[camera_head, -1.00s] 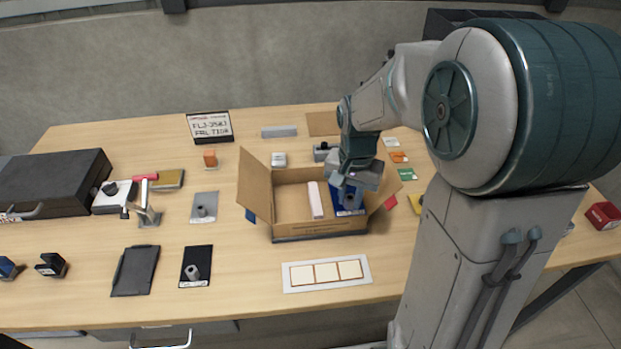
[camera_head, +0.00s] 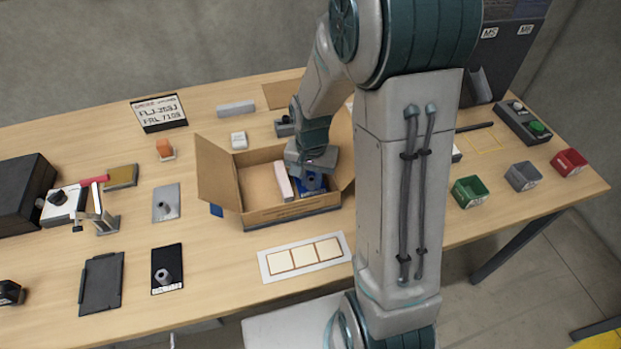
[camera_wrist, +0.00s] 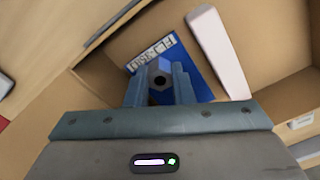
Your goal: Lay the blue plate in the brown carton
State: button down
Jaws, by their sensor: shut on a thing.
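The brown carton (camera_head: 292,214) stands open on the table, its flaps spread. The blue plate (camera_head: 313,184) is inside its right part and shows more clearly in the wrist view (camera_wrist: 199,80). The plate has a white label with lettering and a grey knob. My gripper (camera_wrist: 160,84) has its fingers on either side of this knob and is shut on it. In the head view my gripper (camera_head: 312,172) reaches down into the carton. A pale pink-white bar (camera_head: 283,181) lies beside the plate; I cannot tell whether the plate touches the carton floor.
A silver plate (camera_head: 166,203) and a black plate (camera_head: 167,268), each with a knob, lie left of the carton. A white strip with three squares (camera_head: 304,258) lies in front. Green (camera_head: 468,191), grey (camera_head: 523,176) and red (camera_head: 569,162) bins stand at the right.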

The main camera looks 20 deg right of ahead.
aim_at(311, 180)
jog(key=shift+f, duration=0.35)
jog(key=shift+f, duration=0.2)
jog(key=c, duration=1.3)
grip_release()
jog(key=shift+o, duration=0.2)
notch_tip(311, 180, up, 12)
jog(key=s+r+n+t, duration=0.1)
jog(key=s+r+n, duration=0.2)
jog(key=s, duration=0.4)
jog(key=s+r+n+t, duration=0.2)
jog(key=s+n, duration=0.1)
jog(key=s, duration=0.4)
jog(key=shift+r, duration=0.4)
